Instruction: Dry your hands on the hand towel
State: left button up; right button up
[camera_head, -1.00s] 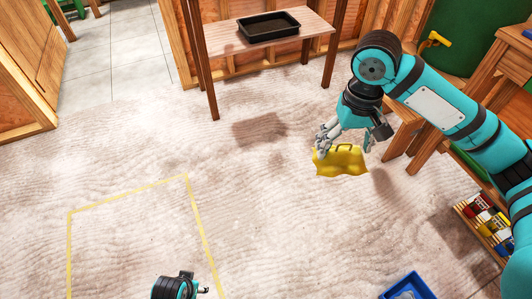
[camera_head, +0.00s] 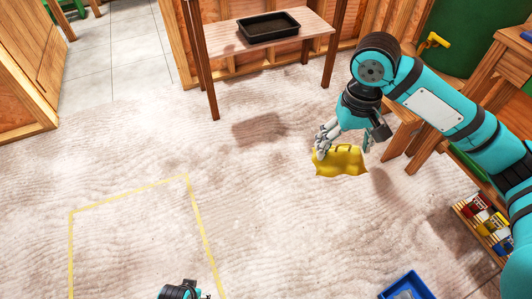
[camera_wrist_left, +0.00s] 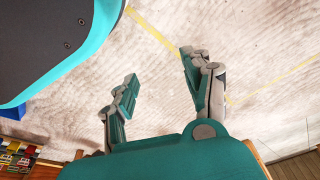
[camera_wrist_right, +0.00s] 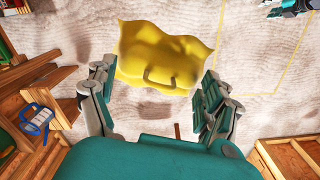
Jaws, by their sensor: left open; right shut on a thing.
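The hand towel is a yellow cloth (camera_head: 340,160) with a small loop, hanging in the air from my right gripper (camera_head: 325,148). In the right wrist view the yellow towel (camera_wrist_right: 165,52) spreads between and beyond the fingers of the right gripper (camera_wrist_right: 150,95). The right gripper is shut on it. My left gripper shows only in part at the bottom edge of the head view. In the left wrist view the left gripper (camera_wrist_left: 160,90) is open, with nothing between its fingers and bare floor beyond.
A small table (camera_head: 222,38) at the back bears a black tray (camera_head: 268,26). A yellow tape outline (camera_head: 128,196) marks the floor. At the right stand a wooden bench (camera_head: 488,62), a rack of coloured items (camera_head: 484,222) and a blue bin (camera_head: 405,287). The middle floor is clear.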

jog(key=shift+r+p, duration=0.15)
jog(key=shift+p, duration=0.15)
pick_arm(q)
jog(key=shift+s+f, duration=1.05)
jog(key=shift+s, duration=0.05)
jog(key=shift+w, duration=0.1)
pick_arm(e)
jog(key=shift+f, duration=0.2)
jog(key=shift+f, duration=0.1)
jog(key=shift+f+p, duration=0.35)
jog(key=shift+f, duration=0.1)
pick_arm(q)
jog(key=shift+s+a+f, duration=0.2)
jog(key=shift+s+f, duration=0.7)
